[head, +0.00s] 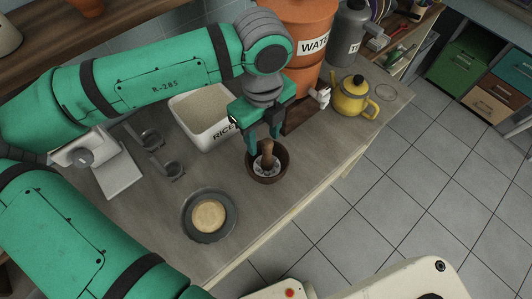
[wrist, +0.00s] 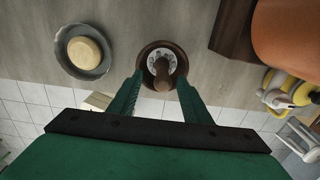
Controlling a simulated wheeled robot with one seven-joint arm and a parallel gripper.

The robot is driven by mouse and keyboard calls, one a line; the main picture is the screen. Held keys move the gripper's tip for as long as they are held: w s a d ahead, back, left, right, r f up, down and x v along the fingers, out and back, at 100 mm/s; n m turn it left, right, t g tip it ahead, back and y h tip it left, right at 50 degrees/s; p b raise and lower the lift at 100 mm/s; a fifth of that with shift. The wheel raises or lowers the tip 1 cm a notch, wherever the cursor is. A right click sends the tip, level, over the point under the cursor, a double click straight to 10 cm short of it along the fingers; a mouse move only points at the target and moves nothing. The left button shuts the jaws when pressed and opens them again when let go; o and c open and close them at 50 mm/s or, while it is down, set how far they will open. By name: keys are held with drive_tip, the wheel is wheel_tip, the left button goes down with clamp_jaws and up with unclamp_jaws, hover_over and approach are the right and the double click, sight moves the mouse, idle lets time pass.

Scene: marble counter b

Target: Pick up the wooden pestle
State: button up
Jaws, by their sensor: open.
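The wooden pestle (head: 267,155) stands in a dark brown mortar (head: 281,176), its handle pointing up. In the wrist view the pestle (wrist: 161,74) is seen end-on, inside the mortar (wrist: 146,55), whose inside is pale with dark marks. My gripper (head: 264,147) is open, pointing down at the mortar. In the wrist view my gripper's fingers (wrist: 160,80) reach to either side of the pestle and overlap the mortar's near rim. I cannot tell whether either finger touches the pestle or the rim.
A grey plate (head: 189,226) with a round pale item (head: 209,215) lies in front of the mortar. A white rice bin (head: 196,125) and an orange water container (head: 312,30) stand behind. A yellow kettle (head: 352,98) is to the right. The counter's front edge is close to the mortar.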

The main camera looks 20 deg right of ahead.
sight(267, 151)
drive_tip(key=shift+w+f, duration=0.1)
drive_tip(key=shift+f, duration=0.45)
drive_tip(key=f, duration=0.4)
drive_tip(key=shift+s+d, duration=0.3)
drive_tip(key=shift+d, duration=0.1)
drive_tip(key=shift+f, duration=0.55)
clamp_jaws()
